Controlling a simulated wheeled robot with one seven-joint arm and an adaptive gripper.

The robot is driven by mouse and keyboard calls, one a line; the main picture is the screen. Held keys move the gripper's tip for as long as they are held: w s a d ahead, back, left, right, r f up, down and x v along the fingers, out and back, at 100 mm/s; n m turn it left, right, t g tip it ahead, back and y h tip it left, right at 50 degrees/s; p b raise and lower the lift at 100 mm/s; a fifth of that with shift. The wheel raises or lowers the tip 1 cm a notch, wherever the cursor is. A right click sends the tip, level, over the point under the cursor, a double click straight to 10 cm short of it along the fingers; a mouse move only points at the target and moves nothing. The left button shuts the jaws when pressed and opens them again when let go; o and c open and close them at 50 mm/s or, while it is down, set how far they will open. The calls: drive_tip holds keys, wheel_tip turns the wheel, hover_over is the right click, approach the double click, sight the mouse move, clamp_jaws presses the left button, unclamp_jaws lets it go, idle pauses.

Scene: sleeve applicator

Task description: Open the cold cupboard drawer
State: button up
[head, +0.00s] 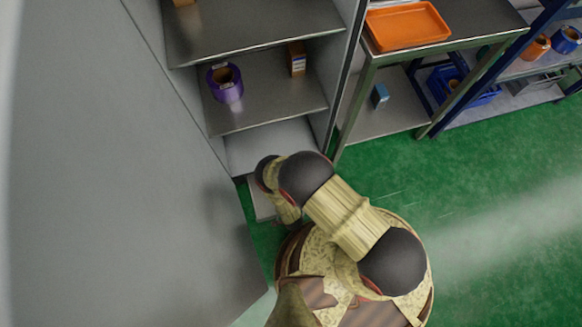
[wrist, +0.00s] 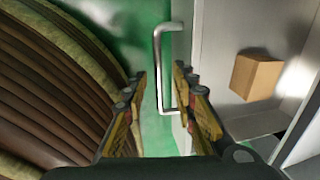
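The cold cupboard is the tall grey unit in the head view, with its shelves (head: 270,100) exposed. Low at its front, a pale grey drawer (head: 262,203) juts out a little beyond the cupboard, mostly hidden by my arm. In the wrist view, a silver bar handle (wrist: 159,70) stands on the drawer's front, and a brown box (wrist: 256,76) sits in the pale space behind it. My gripper (wrist: 160,88) is open, with its fingers on either side of the handle's lower part. I cannot tell whether they touch it. The fingertips are hidden in the head view.
A large grey door panel (head: 110,180) fills the left of the head view. A purple roll (head: 225,83) and a small box (head: 297,59) are on a shelf. A metal table with an orange tray (head: 407,25) stands to the right. Green floor (head: 500,200) is clear at the right.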

wheel_tip(320, 180, up, 10)
drive_tip(key=s, duration=0.2)
drive_tip(key=shift+d+f, duration=0.2)
idle(0.6)
